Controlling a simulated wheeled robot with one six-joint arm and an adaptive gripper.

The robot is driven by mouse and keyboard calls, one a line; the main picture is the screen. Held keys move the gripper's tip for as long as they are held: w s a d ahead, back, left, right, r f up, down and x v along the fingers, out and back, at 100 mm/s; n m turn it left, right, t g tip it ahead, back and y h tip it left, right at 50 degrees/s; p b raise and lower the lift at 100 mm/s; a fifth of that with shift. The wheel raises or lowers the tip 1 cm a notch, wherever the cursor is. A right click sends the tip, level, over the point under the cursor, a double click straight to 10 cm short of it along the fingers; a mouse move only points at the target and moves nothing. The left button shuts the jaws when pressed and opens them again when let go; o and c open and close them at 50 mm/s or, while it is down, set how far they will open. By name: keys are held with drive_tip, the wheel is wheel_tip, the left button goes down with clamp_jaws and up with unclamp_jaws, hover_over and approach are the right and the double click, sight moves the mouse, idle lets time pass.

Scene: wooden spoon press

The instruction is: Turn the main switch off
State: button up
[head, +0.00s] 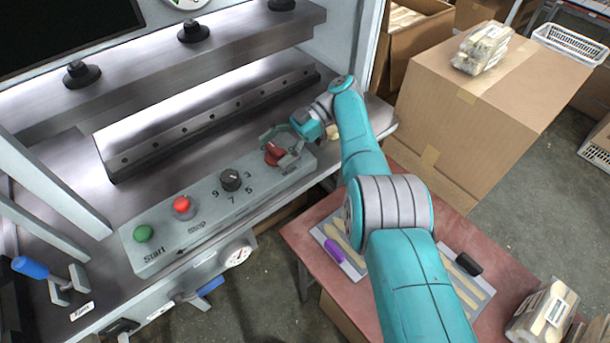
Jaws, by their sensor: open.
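The main switch, a red rotary handle (274,153), sits at the right end of the grey control panel (212,205) on the press. My gripper (284,150) is at the switch, with its open fingers around the red handle. I cannot tell whether the fingers touch it. The fingers and the gripper body partly hide the switch and any markings around it. My teal arm reaches in from the lower right.
The panel also carries a black numbered dial (230,180), a red button (183,207) and a green start button (143,233). A steel bar (215,120) lies behind it. A reddish table (311,238) and a large cardboard box (480,100) stand at the right.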

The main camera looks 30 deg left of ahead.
drive_tip(key=shift+m+t+y, duration=0.6)
drive_tip(key=shift+m+y, duration=0.3)
